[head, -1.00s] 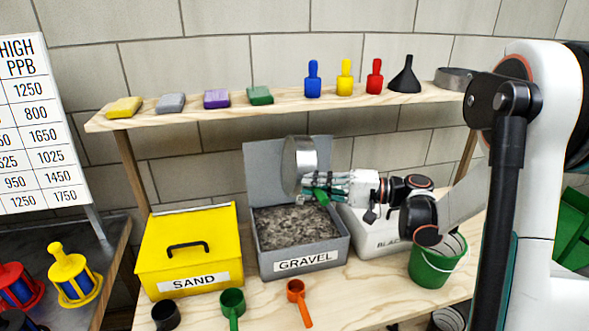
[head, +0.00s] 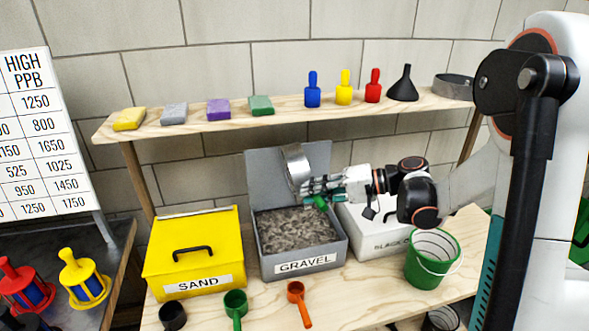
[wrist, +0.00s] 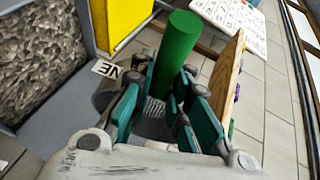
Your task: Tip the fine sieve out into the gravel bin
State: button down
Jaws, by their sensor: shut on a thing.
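The fine sieve (head: 291,170) is a grey metal ring with a green handle. My gripper (head: 318,188) is shut on the green handle. The ring stands nearly on edge, tilted, above the back part of the gravel bin. The gravel bin (head: 266,270) is grey, labelled GRAVEL, with its lid (head: 262,180) raised behind and gravel inside. In the wrist view the handle (wrist: 178,48) sticks out between my fingers (wrist: 165,100). Part of the ring with a label ending "NE" (wrist: 108,70) shows beside them. The sieve's contents cannot be seen.
The closed yellow sand bin (head: 195,252) is left of the gravel bin. A white bin (head: 372,238) and a green bucket (head: 432,262) are on the right. Scoops, including an orange one (head: 297,292), lie in front. A shelf (head: 190,125) with small items runs above.

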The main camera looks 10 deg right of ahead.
jog(key=h+p, duration=0.2)
jog(key=r+n+h+p, duration=0.1)
jog(key=h+p, duration=0.1)
jog(key=p, duration=0.1)
jog(key=shift+r+g, duration=0.2)
jog(key=shift+g, duration=0.1)
jog(key=h+p, duration=0.1)
jog(key=p, duration=0.1)
jog(key=n+h+p, duration=0.1)
jog(key=h+p, duration=0.1)
jog(key=shift+r+h, duration=0.3)
jog(key=shift+r, duration=0.1)
jog(key=h, duration=0.1)
jog(key=h+p, duration=0.1)
jog(key=n+h, duration=0.1)
jog(key=shift+a+r+g+h+p, duration=0.1)
jog(key=shift+r+g+h+p, duration=0.2)
jog(key=shift+p, duration=0.1)
jog(key=h, duration=0.3)
jog(key=shift+r+n, duration=0.15)
jog(key=shift+n, duration=0.25)
jog(key=shift+r+h, duration=0.1)
jog(key=shift+h, duration=0.3)
